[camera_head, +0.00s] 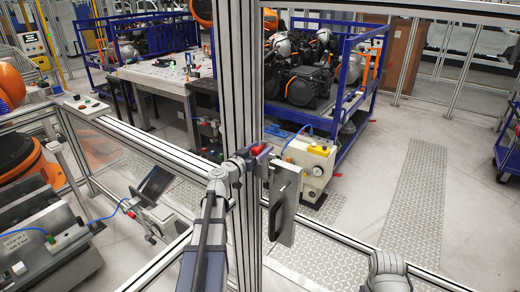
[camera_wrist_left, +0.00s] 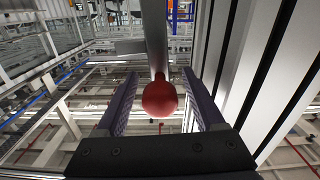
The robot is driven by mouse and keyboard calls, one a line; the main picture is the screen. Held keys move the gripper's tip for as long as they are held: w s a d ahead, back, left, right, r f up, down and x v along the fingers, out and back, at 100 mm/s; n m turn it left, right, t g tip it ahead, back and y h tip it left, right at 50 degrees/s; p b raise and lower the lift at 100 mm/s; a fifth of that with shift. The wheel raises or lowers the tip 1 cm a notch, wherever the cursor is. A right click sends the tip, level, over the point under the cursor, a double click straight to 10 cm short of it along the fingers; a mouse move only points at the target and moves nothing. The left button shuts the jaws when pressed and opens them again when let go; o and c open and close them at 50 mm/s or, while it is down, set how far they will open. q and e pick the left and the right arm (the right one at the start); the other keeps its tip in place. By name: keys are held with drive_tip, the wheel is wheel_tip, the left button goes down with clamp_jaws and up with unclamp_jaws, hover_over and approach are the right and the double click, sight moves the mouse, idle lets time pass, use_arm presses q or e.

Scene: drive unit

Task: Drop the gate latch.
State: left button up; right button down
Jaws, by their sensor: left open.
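The gate latch is a metal lever with a red ball knob (camera_wrist_left: 160,98) on its end. In the left wrist view the knob sits between the two fingers of my left gripper (camera_wrist_left: 160,76), with gaps showing on both sides. The latch's metal bar (camera_wrist_left: 155,38) runs up and away from the knob. In the head view my left gripper (camera_head: 248,160) is beside the aluminium post, and the red knob (camera_head: 260,149) shows at its fingers. A grey metal plate (camera_head: 285,203) hangs just right of it. My right gripper is not seen.
The tall aluminium post (camera_head: 234,80) stands right behind my left gripper. Fence rails (camera_head: 150,152) run left and right from it. A blue cart (camera_head: 345,75) with engines and a work table (camera_head: 160,72) stand beyond. Open floor (camera_head: 415,175) lies to the right.

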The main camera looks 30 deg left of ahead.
use_arm(q)
clamp_jaws()
idle(0.5)
idle(0.9)
